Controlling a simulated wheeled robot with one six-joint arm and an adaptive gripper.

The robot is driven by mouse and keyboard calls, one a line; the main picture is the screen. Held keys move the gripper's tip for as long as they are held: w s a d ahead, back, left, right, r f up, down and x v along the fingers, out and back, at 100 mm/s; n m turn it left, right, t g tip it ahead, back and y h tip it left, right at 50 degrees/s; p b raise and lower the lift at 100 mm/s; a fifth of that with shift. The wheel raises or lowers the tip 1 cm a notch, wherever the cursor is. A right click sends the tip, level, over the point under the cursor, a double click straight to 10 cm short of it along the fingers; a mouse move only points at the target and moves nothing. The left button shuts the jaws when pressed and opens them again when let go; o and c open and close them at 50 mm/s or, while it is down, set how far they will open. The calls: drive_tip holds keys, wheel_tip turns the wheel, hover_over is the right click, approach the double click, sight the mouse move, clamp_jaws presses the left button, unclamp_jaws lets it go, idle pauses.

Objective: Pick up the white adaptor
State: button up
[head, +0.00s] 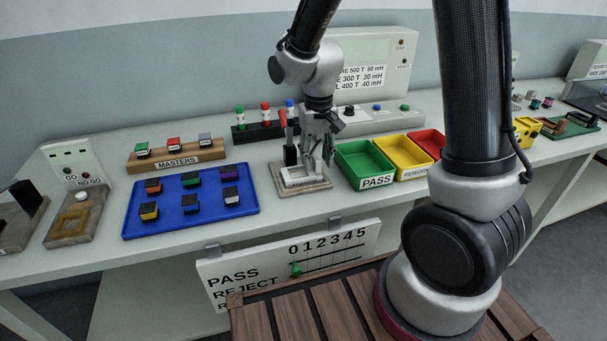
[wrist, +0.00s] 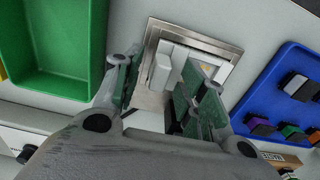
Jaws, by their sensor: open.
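The blue tray (head: 172,196) holds several small dark adaptors with coloured tops. The pale-topped one at its near right corner looks like the white adaptor (head: 231,198); in the wrist view it appears near the right edge (wrist: 295,84). My gripper (head: 318,165) is to the right of the tray, low over a metal-plated fixture (head: 318,187). In the wrist view my gripper (wrist: 160,90) is open, with its fingers apart on either side of a pale block (wrist: 162,72) on the fixture. The fingers hide part of the fixture. I cannot tell whether they touch the block.
A red-handled clamp (head: 283,122) stands behind the fixture. The green PASS bin (head: 361,162) is close on the right, with yellow (head: 402,157) and red bins beyond. A MASTERS block (head: 177,160) stands behind the tray, and a marker rack (head: 262,131) behind the fixture.

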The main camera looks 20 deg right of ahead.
drive_tip(key=shift+f, duration=0.6)
clamp_jaws()
